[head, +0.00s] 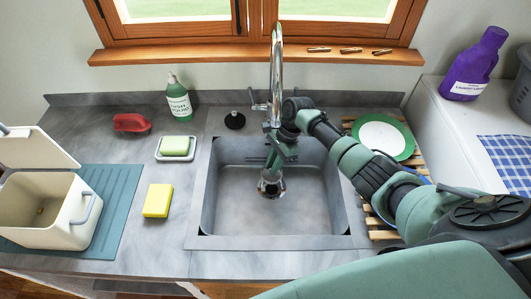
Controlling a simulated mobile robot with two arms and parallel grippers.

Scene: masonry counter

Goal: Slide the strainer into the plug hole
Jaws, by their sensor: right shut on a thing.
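The strainer (270,187) is a small round metal piece with a dark middle, low in the grey sink (228,215). My right gripper (271,170) reaches down into the sink from above, its fingers pointing down and shut on the strainer. The plug hole is not visible; the strainer and the gripper cover that part of the sink floor. I cannot tell whether the strainer touches the floor or is held just above it. My left gripper is not in view.
A chrome tap (276,75) rises just behind my right wrist. A black plug (235,120) stands behind the sink's rim. Soap on a dish (174,148) and a yellow sponge (158,200) lie left. A slatted rack (412,165) with plates stands right, under my arm.

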